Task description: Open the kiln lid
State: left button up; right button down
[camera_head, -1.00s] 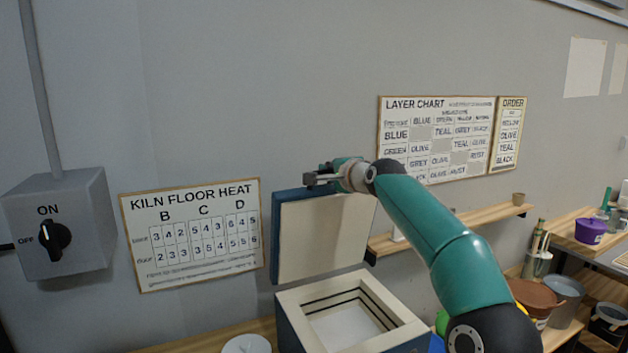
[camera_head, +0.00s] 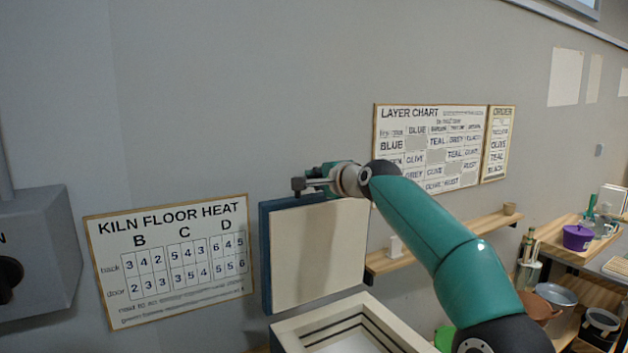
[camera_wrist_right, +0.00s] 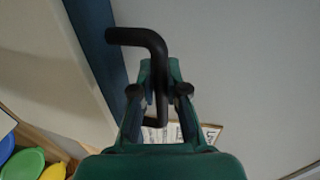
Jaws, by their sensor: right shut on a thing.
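The kiln lid (camera_head: 318,254) stands upright, with its pale inner face toward me and a blue edge on its left. The open kiln (camera_head: 295,331) is below it, with its pale rim and grooved inner walls showing. My right gripper (camera_head: 312,184) is at the top edge of the lid. In the right wrist view my right gripper (camera_wrist_right: 158,95) is shut on the black lid handle (camera_wrist_right: 150,40), a bent bar beside the blue lid edge (camera_wrist_right: 95,45). My left gripper is in neither view.
The wall behind carries a kiln floor heat chart (camera_head: 170,262), a layer chart (camera_head: 430,148) and a grey switch box (camera_head: 40,255) at the left. A wooden shelf (camera_head: 455,240) is to the right of the lid. A purple pot (camera_head: 577,238) stands on a wooden surface at the far right.

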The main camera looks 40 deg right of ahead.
jog(key=shift+w+a+f, duration=0.1)
jog(key=c, duration=1.2)
grip_release()
jog(key=shift+s+r, duration=0.25)
jog(key=shift+s, duration=0.15)
jog(key=v, duration=1.1)
jog(key=shift+a+f, duration=0.1)
